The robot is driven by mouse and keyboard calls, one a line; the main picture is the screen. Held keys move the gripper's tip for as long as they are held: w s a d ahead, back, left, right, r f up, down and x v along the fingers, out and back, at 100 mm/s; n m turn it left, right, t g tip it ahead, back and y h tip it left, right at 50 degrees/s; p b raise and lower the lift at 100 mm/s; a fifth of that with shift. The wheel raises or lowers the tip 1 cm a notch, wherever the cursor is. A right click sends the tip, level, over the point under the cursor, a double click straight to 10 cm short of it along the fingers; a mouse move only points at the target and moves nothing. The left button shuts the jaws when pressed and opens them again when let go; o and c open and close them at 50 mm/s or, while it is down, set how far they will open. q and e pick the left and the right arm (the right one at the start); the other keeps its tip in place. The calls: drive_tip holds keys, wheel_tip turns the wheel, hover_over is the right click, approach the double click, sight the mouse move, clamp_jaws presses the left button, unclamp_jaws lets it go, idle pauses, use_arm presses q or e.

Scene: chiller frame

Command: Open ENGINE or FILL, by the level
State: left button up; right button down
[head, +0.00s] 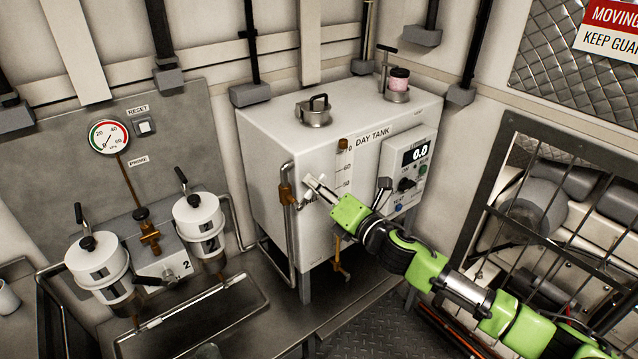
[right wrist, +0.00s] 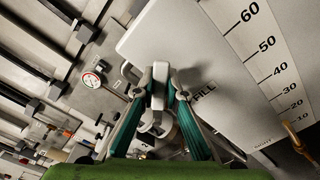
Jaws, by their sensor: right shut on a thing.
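The white day tank (head: 272,140) stands in the middle of the head view, with a level scale (head: 344,165) on its front. The scale's numbers also show in the right wrist view (right wrist: 262,50), but I cannot make out the level itself. My right gripper (head: 316,190) is at the tank's front left corner, beside the pipe. In the right wrist view its teal fingers (right wrist: 162,88) are shut on a pale grey handle (right wrist: 158,98) next to the word FILL. The fingers hide part of the valve. I cannot read an ENGINE label. My left gripper is out of view.
A control box (head: 412,165) with a display reading 0.0 is on the tank's right front. A brass tap (head: 341,262) hangs below the tank. Two white filter canisters (head: 199,222) stand to the left. A barred guard (head: 540,215) is at the right.

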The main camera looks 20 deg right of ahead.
drive_tip(key=n+p, duration=0.1)
drive_tip(key=a+r+n, duration=0.1)
drive_tip(key=n, duration=0.1)
drive_tip(key=shift+s+r+p, duration=0.2)
drive_tip(key=shift+r+p, duration=0.1)
drive_tip(key=shift+p, duration=0.1)
drive_tip(key=n+p, duration=0.1)
drive_tip(key=a+n+p, duration=0.1)
drive_tip(key=shift+s+a+r+n, duration=0.15)
drive_tip(key=shift+s+r+n, duration=0.05)
drive_tip(key=shift+r+n, duration=0.2)
drive_tip(key=shift+s+a+r+n+p, duration=0.15)
drive_tip(key=shift+a+n+p, duration=0.25)
drive_tip(key=shift+n, duration=0.2)
drive_tip(key=shift+s+a+f+n+p, duration=0.1)
drive_tip(key=shift+a+n+p, duration=0.15)
drive_tip(key=shift+n+p, duration=0.25)
drive_tip(key=shift+s+a+n+p, duration=0.15)
drive_tip(key=shift+a+n+p, duration=0.25)
drive_tip(key=shift+n, duration=0.35)
drive_tip(key=shift+s+a+n+p, duration=0.1)
drive_tip(key=shift+a+n+p, duration=0.2)
drive_tip(key=shift+n, duration=0.45)
drive_tip(key=shift+a, duration=0.1)
drive_tip(key=c, duration=2)
unclamp_jaws()
drive_tip(key=shift+s+a, duration=0.1)
drive_tip(key=shift+a, duration=0.05)
